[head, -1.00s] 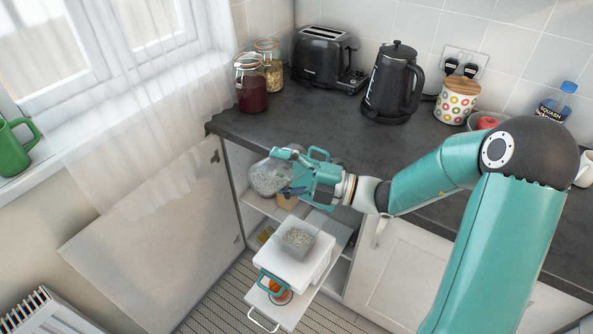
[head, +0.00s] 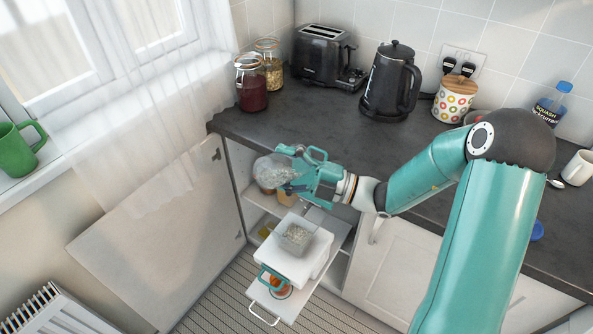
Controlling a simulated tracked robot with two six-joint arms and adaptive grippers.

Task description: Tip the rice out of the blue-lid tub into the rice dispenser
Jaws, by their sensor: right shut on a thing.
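My right gripper (head: 298,178) is shut on a clear tub (head: 268,177) with pale contents. The gripper's fingers hide part of the tub. The tub is held in front of the open cupboard, near the counter's front edge; I cannot tell its exact tilt. The white rice dispenser (head: 287,262) stands on a pulled-out shelf below and slightly right of the tub. Its clear square hopper (head: 298,239) is open at the top and holds pale grains. A blue round piece (head: 537,231), possibly the tub's lid, shows at the right on the counter. My left gripper is not in view.
The cupboard door (head: 155,240) stands wide open at the left. The dark counter (head: 330,125) holds glass jars (head: 251,87), a toaster (head: 320,55), a kettle (head: 391,82) and a dotted canister (head: 454,100). The counter's front middle is clear.

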